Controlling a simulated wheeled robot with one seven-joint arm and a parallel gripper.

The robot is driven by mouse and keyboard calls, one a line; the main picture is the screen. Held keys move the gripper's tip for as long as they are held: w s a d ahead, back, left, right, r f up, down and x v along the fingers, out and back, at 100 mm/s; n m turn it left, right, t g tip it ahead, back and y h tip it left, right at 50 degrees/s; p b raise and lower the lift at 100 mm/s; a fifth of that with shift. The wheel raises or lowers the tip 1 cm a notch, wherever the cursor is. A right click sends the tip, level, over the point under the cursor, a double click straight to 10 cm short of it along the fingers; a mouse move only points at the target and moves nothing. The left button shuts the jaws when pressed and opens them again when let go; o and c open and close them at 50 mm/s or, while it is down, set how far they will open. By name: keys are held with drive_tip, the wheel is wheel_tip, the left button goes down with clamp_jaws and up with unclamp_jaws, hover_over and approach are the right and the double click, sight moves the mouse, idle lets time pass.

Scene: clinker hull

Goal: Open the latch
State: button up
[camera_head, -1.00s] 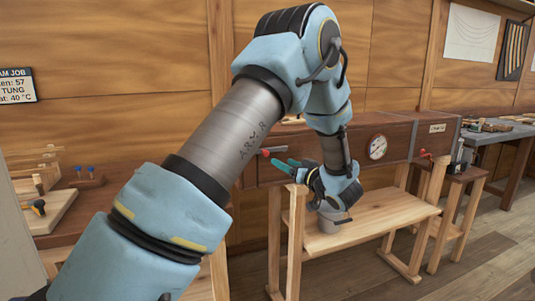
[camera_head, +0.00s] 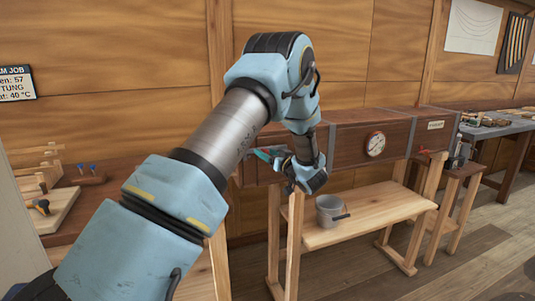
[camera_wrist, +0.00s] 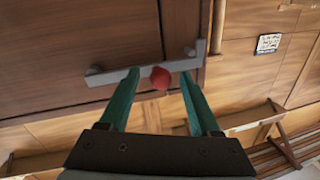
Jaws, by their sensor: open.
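The latch (camera_wrist: 120,70) shows in the wrist view as a grey metal bar across a brown wooden panel, with a bracket at its right end. A round red knob (camera_wrist: 160,78) sits on the bar. My gripper (camera_wrist: 159,73) is open, with one green finger on each side of the knob and the tips near the bar. I cannot tell whether a finger touches the knob. In the head view my gripper (camera_head: 263,154) is at the left part of the long wooden box (camera_head: 345,145), and the latch is mostly hidden there.
A round gauge (camera_head: 375,144) is on the box front. A wooden bench (camera_head: 375,205) stands below, with a grey bucket (camera_head: 330,208) on it. A side table with wooden pieces is at the left. The floor at the right front is clear.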

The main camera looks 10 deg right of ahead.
drive_tip(key=shift+c, duration=0.3)
clamp_jaws()
idle(1.0)
